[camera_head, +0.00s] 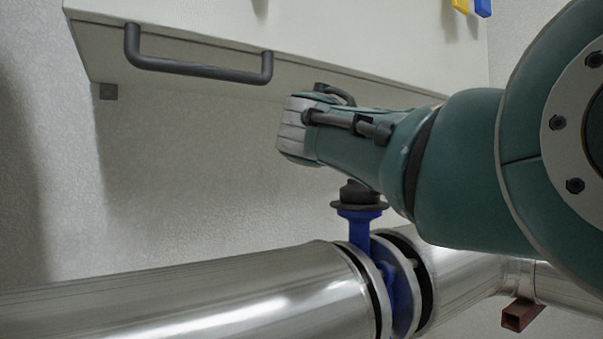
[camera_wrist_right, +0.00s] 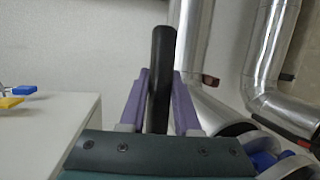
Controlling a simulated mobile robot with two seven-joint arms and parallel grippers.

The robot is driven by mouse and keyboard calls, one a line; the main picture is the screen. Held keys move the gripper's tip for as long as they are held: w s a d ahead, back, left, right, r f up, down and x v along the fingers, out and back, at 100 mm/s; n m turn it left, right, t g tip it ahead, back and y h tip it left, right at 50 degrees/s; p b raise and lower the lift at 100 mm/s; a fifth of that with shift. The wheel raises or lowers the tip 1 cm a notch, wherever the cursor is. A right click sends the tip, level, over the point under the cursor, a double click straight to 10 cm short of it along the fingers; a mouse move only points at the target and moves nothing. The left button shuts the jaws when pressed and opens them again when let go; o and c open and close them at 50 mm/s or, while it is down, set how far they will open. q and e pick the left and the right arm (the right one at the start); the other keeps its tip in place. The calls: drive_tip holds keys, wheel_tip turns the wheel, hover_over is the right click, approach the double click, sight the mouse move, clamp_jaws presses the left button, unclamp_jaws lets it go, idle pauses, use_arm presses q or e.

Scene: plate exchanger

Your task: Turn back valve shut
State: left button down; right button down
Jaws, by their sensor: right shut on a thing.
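The back valve has a blue body (camera_head: 359,228) with a dark neck (camera_head: 357,193), set between flanges on the silver pipe. Its black lever handle (camera_wrist_right: 162,45) stands between the purple fingers of my right gripper (camera_wrist_right: 160,85) in the right wrist view. The right gripper is shut on this handle. In the head view my right gripper (camera_head: 297,128) reaches in from the right, above the valve, and its arm hides most of the handle. Part of the blue valve body also shows at the lower right of the wrist view (camera_wrist_right: 264,160). My left gripper is not in view.
The large silver pipe (camera_head: 200,300) runs below, with a reddish-brown bracket (camera_head: 522,314) at right.

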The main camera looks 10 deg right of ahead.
drive_tip(key=c, duration=1)
unclamp_jaws()
drive_tip(key=o, duration=0.4)
wheel_tip(320, 180, up, 20)
drive_tip(key=p, duration=1.8)
drive_tip(key=shift+a+r, duration=0.1)
drive_tip(key=shift+c, duration=0.4)
